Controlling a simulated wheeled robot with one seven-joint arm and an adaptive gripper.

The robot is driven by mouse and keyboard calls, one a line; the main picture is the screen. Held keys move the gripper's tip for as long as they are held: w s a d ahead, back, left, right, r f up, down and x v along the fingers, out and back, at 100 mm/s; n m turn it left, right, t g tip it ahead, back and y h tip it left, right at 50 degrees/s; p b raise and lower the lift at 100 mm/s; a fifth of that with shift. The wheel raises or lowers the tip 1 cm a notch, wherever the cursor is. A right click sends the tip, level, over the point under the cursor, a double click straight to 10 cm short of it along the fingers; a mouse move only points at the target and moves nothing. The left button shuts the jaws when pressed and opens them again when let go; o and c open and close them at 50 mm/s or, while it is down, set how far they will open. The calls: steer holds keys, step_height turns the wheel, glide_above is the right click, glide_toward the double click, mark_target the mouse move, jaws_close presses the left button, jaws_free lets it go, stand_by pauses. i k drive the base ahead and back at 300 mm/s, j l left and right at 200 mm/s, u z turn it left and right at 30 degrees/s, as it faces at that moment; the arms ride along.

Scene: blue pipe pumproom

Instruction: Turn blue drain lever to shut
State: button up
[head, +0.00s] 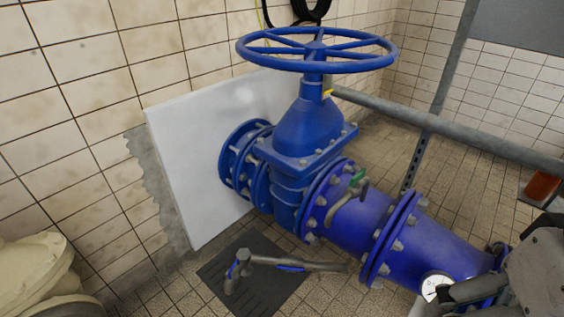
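A grey drain pipe (325,267) runs low beneath the big blue pipe and bends down at its left end. A small blue lever (291,268) shows on its underside, lying roughly along the pipe. My gripper (462,292) is partly in view at the lower right, in front of the pipe and beside a white gauge. It is well apart from the drain lever. Its fingertips are not clear, so its opening cannot be told.
A large blue valve with a handwheel (316,52) stands above the flanged blue pipe (440,243). A small green-handled tap (357,180) sticks out of it. A grey rail (480,143) crosses behind. Pale round flanges (35,270) lie at left. A dark floor grate (262,292) is below the drain.

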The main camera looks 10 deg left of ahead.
mark_target(291, 267)
steer(key=j+z, duration=0.25)
steer(key=j, duration=0.15)
steer(key=k+j+z, duration=0.2)
steer(key=j, duration=0.15)
steer(key=j+z, duration=0.25)
steer(key=j, duration=0.15)
steer(key=k+j+z, duration=0.2)
steer(key=j, duration=0.1)
